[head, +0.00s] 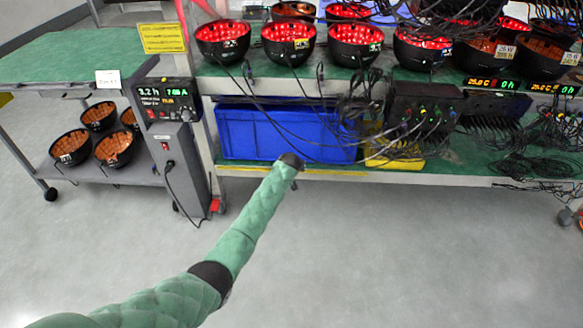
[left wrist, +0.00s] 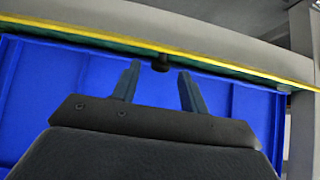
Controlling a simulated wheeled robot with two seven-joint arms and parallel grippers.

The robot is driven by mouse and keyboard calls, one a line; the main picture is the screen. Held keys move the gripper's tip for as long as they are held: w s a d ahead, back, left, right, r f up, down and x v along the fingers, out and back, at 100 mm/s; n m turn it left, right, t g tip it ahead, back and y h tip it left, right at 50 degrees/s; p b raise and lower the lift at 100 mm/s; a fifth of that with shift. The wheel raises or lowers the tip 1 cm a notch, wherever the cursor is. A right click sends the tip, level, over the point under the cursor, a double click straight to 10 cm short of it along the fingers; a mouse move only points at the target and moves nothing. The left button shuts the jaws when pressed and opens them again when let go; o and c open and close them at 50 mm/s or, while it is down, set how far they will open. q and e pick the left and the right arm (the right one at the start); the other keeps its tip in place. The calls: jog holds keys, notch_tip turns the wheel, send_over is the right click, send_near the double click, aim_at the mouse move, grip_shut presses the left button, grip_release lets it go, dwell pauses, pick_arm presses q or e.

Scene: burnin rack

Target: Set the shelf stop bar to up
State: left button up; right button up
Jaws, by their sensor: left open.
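The shelf stop bar appears to be the thin yellow strip (head: 335,172) along the front edge of the lower shelf, below the blue bin (head: 235,135). It lies low along that edge. In the left wrist view a yellow strip (left wrist: 225,62) crosses the top of the picture, with a small dark knob (left wrist: 160,64) just below it. My left gripper (head: 295,180) is at the shelf front, before the blue bin. In the left wrist view its two fingers (left wrist: 158,88) are apart and empty, with the knob between and just beyond their tips. My right gripper is not in view.
Several lit bowl-shaped lamps (head: 345,42) stand on the upper shelf, with loose cables (head: 360,100) hanging down. A grey control post (head: 185,160) stands at the rack's left end. A cart (head: 60,62) with more bowls is at the left. The floor in front is clear.

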pick_arm(q)
jog(key=shift+w+f, duration=0.5)
jog(key=c, duration=0.9)
jog(key=shift+w+r, duration=0.15)
jog(key=shift+r, duration=0.1)
jog(key=shift+c, duration=0.2)
jog(key=shift+w+r+g+p, duration=0.2)
jog(key=shift+g+p, duration=0.1)
jog(key=shift+p, duration=0.25)
jog(key=shift+w+r+g+p, duration=0.1)
jog(key=shift+w+g+p, duration=0.05)
jog(key=shift+g+p, duration=0.15)
jog(key=shift+w+g, duration=0.35)
jog(key=shift+g, duration=0.25)
jog(key=shift+w+g, duration=0.25)
jog(key=shift+g, duration=0.25)
jog(key=shift+w+g+b, duration=0.15)
jog(key=shift+g+b, duration=0.15)
jog(key=shift+w+g+b, duration=0.4)
jog(key=shift+g+b, duration=0.2)
jog(key=shift+b, duration=0.2)
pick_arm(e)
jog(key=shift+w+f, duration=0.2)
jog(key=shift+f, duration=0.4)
